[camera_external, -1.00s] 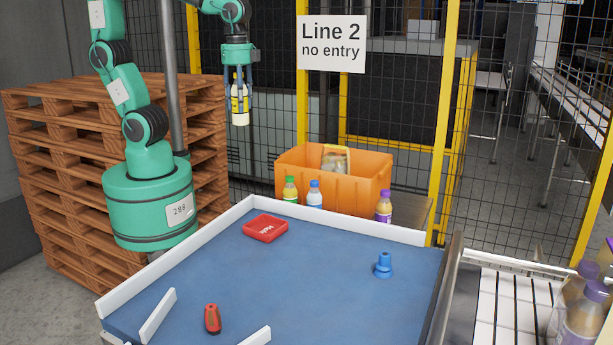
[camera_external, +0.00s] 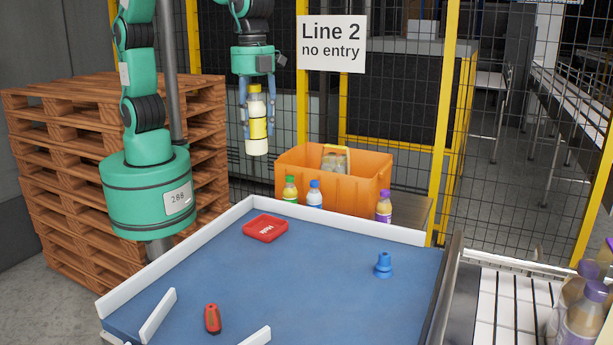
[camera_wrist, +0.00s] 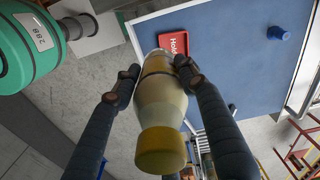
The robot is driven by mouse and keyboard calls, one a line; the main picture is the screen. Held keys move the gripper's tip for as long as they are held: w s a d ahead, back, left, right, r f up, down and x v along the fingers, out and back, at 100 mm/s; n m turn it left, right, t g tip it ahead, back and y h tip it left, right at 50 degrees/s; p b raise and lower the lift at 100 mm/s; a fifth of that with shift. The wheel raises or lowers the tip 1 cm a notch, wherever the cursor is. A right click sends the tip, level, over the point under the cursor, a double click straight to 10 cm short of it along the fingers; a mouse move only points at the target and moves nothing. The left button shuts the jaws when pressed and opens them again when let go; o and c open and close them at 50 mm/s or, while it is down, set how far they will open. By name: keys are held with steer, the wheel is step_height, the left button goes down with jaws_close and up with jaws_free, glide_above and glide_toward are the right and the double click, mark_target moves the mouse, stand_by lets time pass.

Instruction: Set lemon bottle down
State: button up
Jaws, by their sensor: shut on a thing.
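The lemon bottle (camera_external: 257,128) has a yellow cap, a pale body and a yellow label. My gripper (camera_external: 257,122) is shut on it and holds it upright in the air, to the left of the orange crate. In the wrist view the bottle (camera_wrist: 160,115) sits between both dark fingers of my gripper (camera_wrist: 158,82), its yellow cap towards the camera. The blue table (camera_external: 330,290) lies below and nearer the external camera.
A red box (camera_external: 265,228), a blue suction-cup-like part (camera_external: 383,265) and a red-brown tool (camera_external: 212,319) are on the table. The orange crate (camera_external: 350,185) stands behind, with several bottles in front. White rails (camera_external: 160,270) edge the table. Its middle is clear.

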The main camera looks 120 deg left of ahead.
steer(key=w+d+f+m+p, duration=0.1)
steer(key=w+d+f+m, duration=0.15)
steer(key=d, duration=0.85)
steer(key=w+d+f+m+p, duration=0.1)
steer(key=d+f+m+p, duration=0.15)
steer(key=d, duration=0.85)
steer(key=f, duration=0.2)
steer(key=d+f+b, duration=0.1)
steer(key=f, duration=0.1)
steer(key=shift+w+f, duration=0.1)
steer(key=shift+f, duration=0.2)
steer(key=shift+d, duration=0.1)
steer(key=shift+f+p, duration=0.35)
steer(key=shift+f, duration=2.15)
steer(key=shift+f+p, duration=0.35)
steer(key=shift+f, duration=2.15)
